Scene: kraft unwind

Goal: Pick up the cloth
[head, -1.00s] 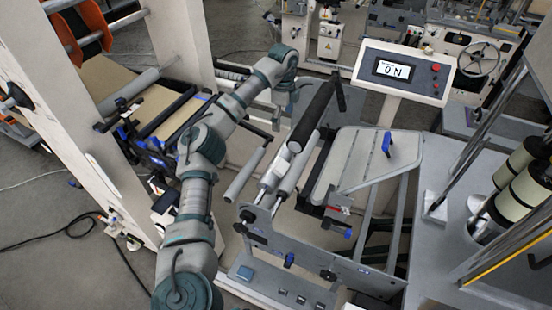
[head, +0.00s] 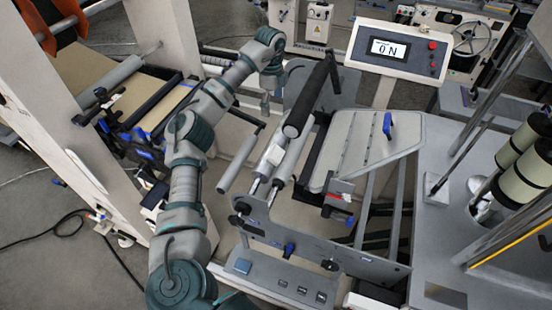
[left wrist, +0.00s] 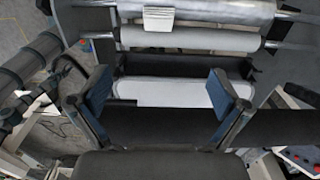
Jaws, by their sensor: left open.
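A small white folded piece, which looks like the cloth (head: 275,154), lies on a light roller of the machine in the middle of the head view. In the left wrist view the white piece (left wrist: 158,18) sits near the top edge, over a silver and a pale roller. My left gripper (head: 268,98) hangs beyond the rollers, up and left of the cloth and apart from it. Its two fingers stand wide apart in the left wrist view (left wrist: 158,86), with nothing between them. My right gripper is not in view.
A black roller (head: 307,98) rises beside the cloth. A grey slanted table (head: 365,150) with a blue handle (head: 387,124) stands right of it. A white frame post (head: 55,115) stands left of my arm.

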